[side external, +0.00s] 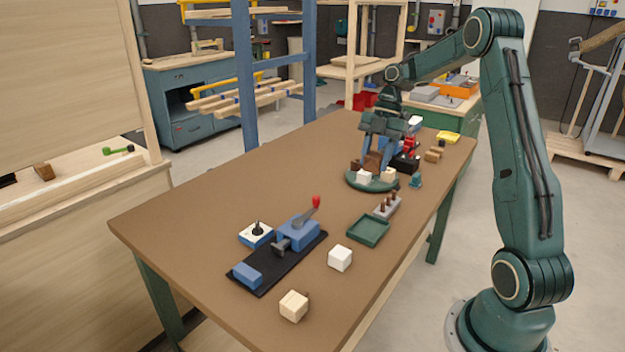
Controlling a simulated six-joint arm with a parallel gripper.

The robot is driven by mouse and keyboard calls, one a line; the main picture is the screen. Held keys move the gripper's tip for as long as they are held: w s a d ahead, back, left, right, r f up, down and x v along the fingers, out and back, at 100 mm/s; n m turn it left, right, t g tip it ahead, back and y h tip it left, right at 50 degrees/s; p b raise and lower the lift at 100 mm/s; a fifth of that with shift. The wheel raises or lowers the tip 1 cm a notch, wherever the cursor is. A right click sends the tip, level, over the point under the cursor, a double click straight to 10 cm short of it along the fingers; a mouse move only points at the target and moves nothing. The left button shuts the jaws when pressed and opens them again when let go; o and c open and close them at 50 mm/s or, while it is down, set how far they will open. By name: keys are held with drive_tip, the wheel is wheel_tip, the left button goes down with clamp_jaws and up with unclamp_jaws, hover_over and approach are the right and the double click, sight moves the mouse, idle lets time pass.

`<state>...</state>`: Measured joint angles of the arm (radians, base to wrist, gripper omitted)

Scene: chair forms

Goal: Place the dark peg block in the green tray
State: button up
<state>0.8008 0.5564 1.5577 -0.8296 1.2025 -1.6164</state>
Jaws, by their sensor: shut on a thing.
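The green tray (368,232) lies empty on the brown table, right of its middle. My gripper (376,149) is over the round green stand toward the far end of the table. It is shut on a dark brown block (373,160), small in the picture and partly hidden by the fingers. I cannot tell whether this block has a peg or whether it touches the stand. A grey block with several dark pegs (387,207) stands just behind the tray, apart from my gripper.
The round green stand (358,184) bears a white cube (364,177) and a cream cube (388,174). A blue clamp (298,233) with a red-knobbed lever stands left of the tray. A white cube (340,258) and a wooden cube (293,306) lie nearer.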

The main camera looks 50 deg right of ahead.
drive_tip(key=shift+f, duration=0.15)
hover_over(365, 235)
drive_tip(key=d, duration=0.2)
drive_tip(key=f, duration=1.5)
drive_tip(key=shift+w+a+f, duration=0.1)
drive_tip(key=shift+a+f, duration=0.15)
drive_tip(key=shift+f, duration=0.1)
drive_tip(key=shift+f, duration=2)
drive_tip(key=shift+f, duration=0.1)
drive_tip(key=o, duration=0.7)
drive_tip(key=shift+c, duration=0.2)
drive_tip(key=v, duration=1.2)
